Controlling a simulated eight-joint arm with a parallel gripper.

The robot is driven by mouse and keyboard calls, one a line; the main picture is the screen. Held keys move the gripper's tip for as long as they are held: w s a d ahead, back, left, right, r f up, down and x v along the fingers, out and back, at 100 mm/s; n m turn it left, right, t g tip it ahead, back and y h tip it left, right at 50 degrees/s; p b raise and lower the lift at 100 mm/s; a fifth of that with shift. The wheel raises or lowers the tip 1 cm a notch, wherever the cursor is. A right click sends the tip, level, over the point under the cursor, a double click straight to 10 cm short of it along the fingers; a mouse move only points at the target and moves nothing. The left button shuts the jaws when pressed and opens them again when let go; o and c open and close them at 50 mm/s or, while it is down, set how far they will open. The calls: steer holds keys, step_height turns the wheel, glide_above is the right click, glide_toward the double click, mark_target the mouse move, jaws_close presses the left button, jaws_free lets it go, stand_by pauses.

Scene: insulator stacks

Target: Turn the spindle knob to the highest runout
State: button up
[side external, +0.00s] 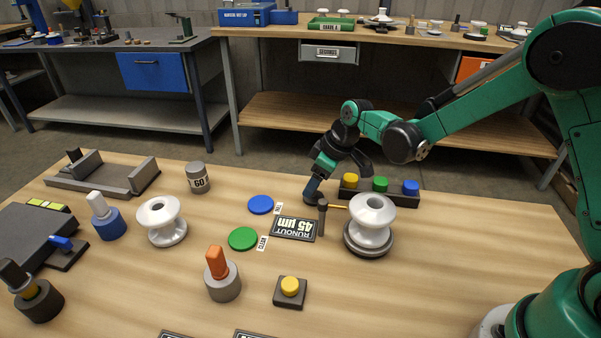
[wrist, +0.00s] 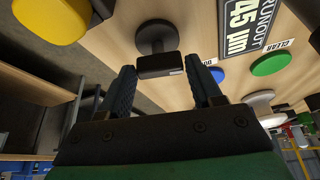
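A white insulator (side external: 371,218) stands on a dark round spindle base (side external: 368,246) at right of centre. A short dark post with a block-like head (side external: 322,214) stands left of it, with a thin orange rod (side external: 338,207) pointing toward the insulator. I cannot tell which part is the knob. The runout display (side external: 293,228) reads 45 µm; it also shows in the wrist view (wrist: 243,25). My gripper (side external: 312,192) is low, just behind the post. In the wrist view its two fingers (wrist: 160,72) are apart, with the post's dark head (wrist: 158,65) seen between them; contact is not visible.
Blue (side external: 260,204) and green (side external: 243,238) discs lie left of the display. A yellow button box (side external: 290,292) is in front. Another white insulator (side external: 161,221) stands further left.

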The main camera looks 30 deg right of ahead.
steer(key=shift+o, duration=1.3)
steer(key=shift+r, duration=0.15)
steer(key=shift+v, duration=2.75)
steer(key=s+r+m+t, duration=0.1)
steer(key=s+r+m, duration=0.1)
steer(key=s, duration=0.2)
steer(key=s+d+r+m+t+h, duration=0.1)
steer(key=s+r, duration=0.1)
steer(key=s, duration=0.2)
steer(key=s+r+m+t+h, duration=0.1)
steer(key=s+r+m, duration=0.1)
steer(key=s, duration=0.2)
steer(key=shift+s+d+m, duration=0.15)
steer(key=shift+s+m, duration=0.15)
steer(key=shift+s+d+f+m, duration=0.15)
steer(key=shift+s+m, duration=0.25)
steer(key=shift+s, duration=0.25)
